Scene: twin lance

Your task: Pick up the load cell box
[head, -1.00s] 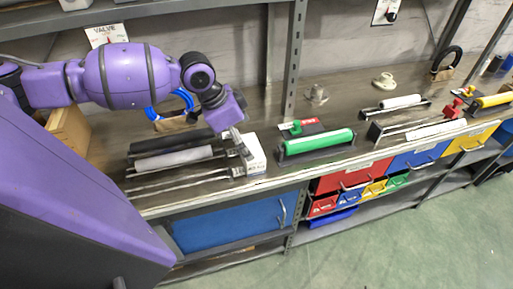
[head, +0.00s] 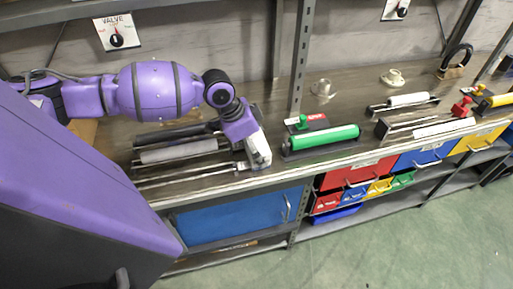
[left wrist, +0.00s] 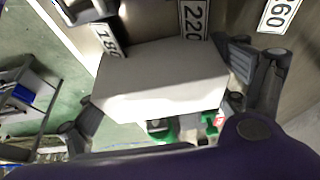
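The load cell box is a white box (left wrist: 165,80) that fills the middle of the left wrist view. In the head view it is mostly hidden behind my left gripper (head: 257,150), at the right end of the grey rollers on the bench. In the left wrist view the gripper's fingers stand apart, one on each side of the box, close to its sides. I cannot tell whether they touch it. The box appears to rest on the bench. My right gripper is in neither view.
Grey rollers and rods (head: 180,152) lie left of the box. A green roller (head: 325,138) lies to its right. A shelf upright (head: 302,60) rises behind. Number labels such as 220 (left wrist: 194,18) lie near the box. Coloured drawers (head: 345,175) sit below the bench edge.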

